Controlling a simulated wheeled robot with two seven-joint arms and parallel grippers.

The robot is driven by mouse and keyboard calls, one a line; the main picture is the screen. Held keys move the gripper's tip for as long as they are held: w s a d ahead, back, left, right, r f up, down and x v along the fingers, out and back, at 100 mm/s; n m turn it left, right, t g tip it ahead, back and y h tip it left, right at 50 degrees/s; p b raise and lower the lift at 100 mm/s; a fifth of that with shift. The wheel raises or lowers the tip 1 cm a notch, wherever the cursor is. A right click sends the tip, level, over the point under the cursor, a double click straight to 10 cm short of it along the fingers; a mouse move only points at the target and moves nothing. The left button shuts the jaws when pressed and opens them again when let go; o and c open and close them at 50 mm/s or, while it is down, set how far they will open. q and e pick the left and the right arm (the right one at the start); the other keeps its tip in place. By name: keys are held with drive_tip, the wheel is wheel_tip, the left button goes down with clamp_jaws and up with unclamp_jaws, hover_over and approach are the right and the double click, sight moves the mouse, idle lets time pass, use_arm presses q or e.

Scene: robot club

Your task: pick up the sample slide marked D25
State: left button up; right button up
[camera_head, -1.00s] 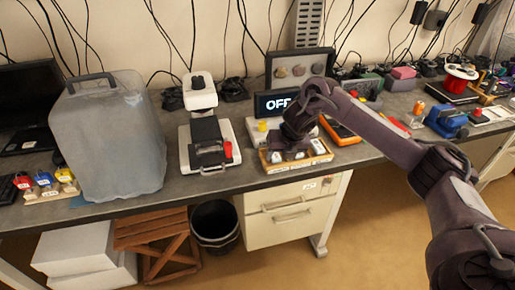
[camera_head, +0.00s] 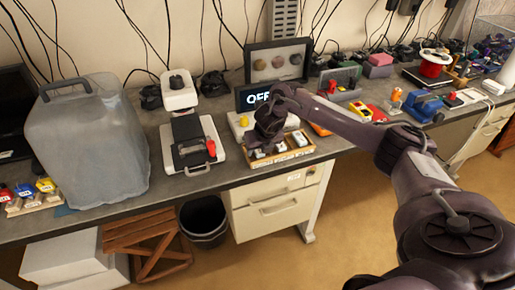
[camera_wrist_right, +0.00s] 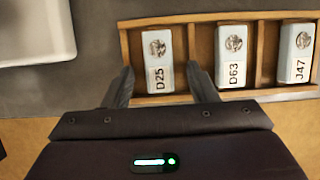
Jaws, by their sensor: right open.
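The sample slide marked D25 (camera_wrist_right: 158,60) lies in the left compartment of a wooden tray (camera_wrist_right: 207,45) in the right wrist view. My right gripper (camera_wrist_right: 158,82) is open, its two fingers on either side of the lower, labelled end of D25. I cannot tell whether the fingers touch it. Slides D63 (camera_wrist_right: 232,55) and J47 (camera_wrist_right: 295,52) lie in the compartments to its right. In the head view my right gripper (camera_head: 262,143) is over the left part of the wooden tray (camera_head: 282,161) and hides some of it. My left gripper is not in view.
A microscope-like device (camera_head: 190,145) stands left of the tray, with a large translucent container (camera_head: 90,145) further left. An orange meter (camera_head: 320,129) is close on the right.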

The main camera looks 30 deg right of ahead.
drive_tip(key=c, duration=1.1)
drive_tip(key=shift+r, duration=0.1)
